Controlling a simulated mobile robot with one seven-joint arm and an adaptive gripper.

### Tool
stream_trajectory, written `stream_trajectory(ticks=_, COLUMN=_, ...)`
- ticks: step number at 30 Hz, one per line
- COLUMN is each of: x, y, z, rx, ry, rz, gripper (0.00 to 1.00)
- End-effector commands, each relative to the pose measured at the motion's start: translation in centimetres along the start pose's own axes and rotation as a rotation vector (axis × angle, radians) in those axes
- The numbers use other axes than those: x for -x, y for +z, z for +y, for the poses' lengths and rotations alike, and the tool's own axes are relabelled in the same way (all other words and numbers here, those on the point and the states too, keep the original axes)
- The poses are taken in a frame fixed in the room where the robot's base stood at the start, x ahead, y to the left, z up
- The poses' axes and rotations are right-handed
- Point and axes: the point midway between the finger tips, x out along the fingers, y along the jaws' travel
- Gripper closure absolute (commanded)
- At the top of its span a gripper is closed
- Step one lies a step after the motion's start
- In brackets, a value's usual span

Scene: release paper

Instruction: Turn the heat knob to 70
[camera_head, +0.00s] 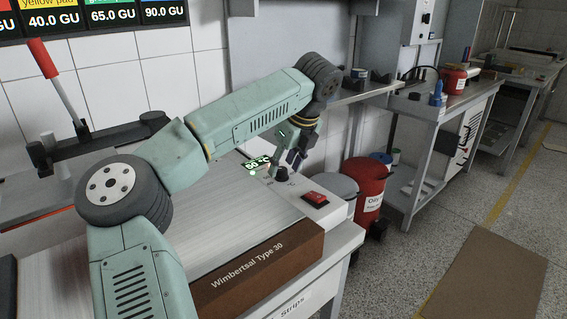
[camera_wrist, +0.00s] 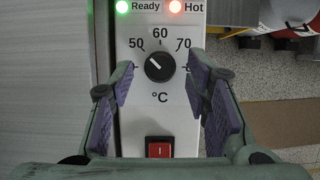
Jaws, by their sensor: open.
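The heat knob (camera_wrist: 160,67) is a round black dial on a white panel (camera_wrist: 128,85) marked 50, 60, 70 and °C. Its white pointer mark points to the upper left, close to the 50. The knob also shows, small, in the head view (camera_head: 282,175). My gripper (camera_wrist: 160,76) is open, with one purple-padded finger on each side of the knob and clear gaps between. In the head view my gripper (camera_head: 297,150) hangs above the panel. The height of the fingertips over the knob is hard to tell.
A red rocker switch (camera_wrist: 159,147) sits below the knob. A green Ready light (camera_wrist: 123,7) and a red Hot light (camera_wrist: 175,6) glow above it.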

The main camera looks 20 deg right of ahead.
Motion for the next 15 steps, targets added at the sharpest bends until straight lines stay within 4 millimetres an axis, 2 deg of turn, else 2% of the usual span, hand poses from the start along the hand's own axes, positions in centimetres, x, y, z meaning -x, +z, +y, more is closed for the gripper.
stream_trajectory(ticks=4, x=-0.91, y=-0.02, z=0.03, rx=-0.001, ry=0.001, rz=0.0, gripper=0.56)
stream_trajectory(ticks=12, x=-1.09, y=-0.04, z=0.02, rx=-0.001, ry=0.0, rz=0.0, gripper=0.56)
stream_trajectory(ticks=15, x=-1.07, y=-0.04, z=0.02, rx=-0.001, ry=0.0, rz=0.0, gripper=0.62)
